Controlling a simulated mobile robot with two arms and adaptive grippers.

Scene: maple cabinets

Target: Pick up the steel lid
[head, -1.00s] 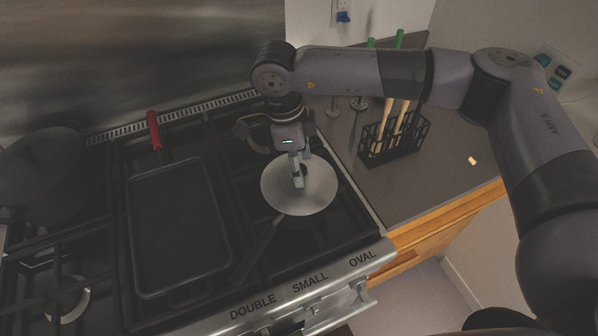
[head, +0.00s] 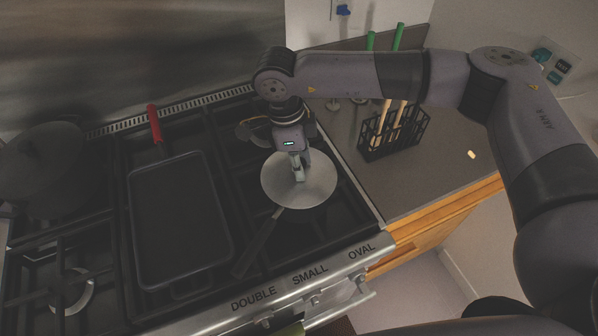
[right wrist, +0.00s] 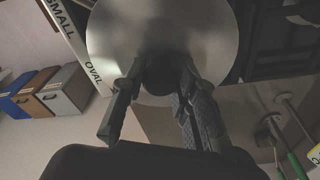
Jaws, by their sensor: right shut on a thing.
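The steel lid (head: 318,186) is a round, shiny disc over the right side of the stove. It seems to lie over a dark pan, whose handle (head: 258,243) sticks out toward the front; I cannot tell whether the lid touches the pan. My right gripper (head: 298,176) points down at the lid's middle and is shut on its knob. In the right wrist view the lid (right wrist: 215,35) fills the top middle, with the dark knob between the two fingers (right wrist: 158,85). My left gripper is out of view.
A black griddle (head: 180,225) with a red handle (head: 154,124) lies left of the lid. A dark pot (head: 42,165) stands at the far left. A black wire utensil rack (head: 394,136) stands on the counter (head: 420,185) to the right.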

